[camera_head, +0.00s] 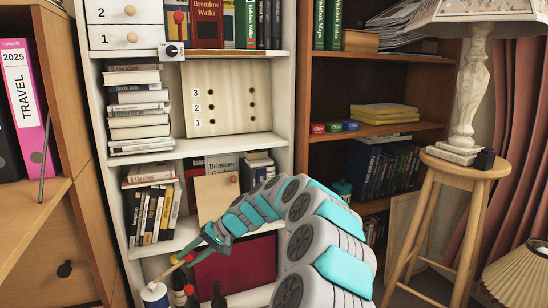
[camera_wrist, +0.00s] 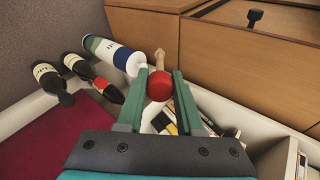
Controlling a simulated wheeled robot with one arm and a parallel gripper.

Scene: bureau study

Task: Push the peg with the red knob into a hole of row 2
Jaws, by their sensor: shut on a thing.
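The peg (camera_wrist: 159,62) is a pale wooden pin with a red knob (camera_wrist: 158,87). My gripper (camera_wrist: 159,78) is shut on the red knob, with the pin pointing away from the fingers. In the head view my gripper (camera_head: 197,252) is low in front of the white bookcase, and the peg (camera_head: 173,270) slants down to the left. The board (camera_head: 229,80) with dark holes stands on a middle shelf, well above my gripper. Its rows are marked 3, 2, 1 from top to bottom. The row 2 holes (camera_head: 211,106) look empty.
A white-capped can (camera_head: 155,294) and several dark bottles (camera_wrist: 110,87) stand below, close to the peg. A stack of books (camera_head: 138,110) stands left of the board. A small panel (camera_head: 213,198) leans on the shelf below. Wooden drawers (camera_wrist: 230,60) are nearby.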

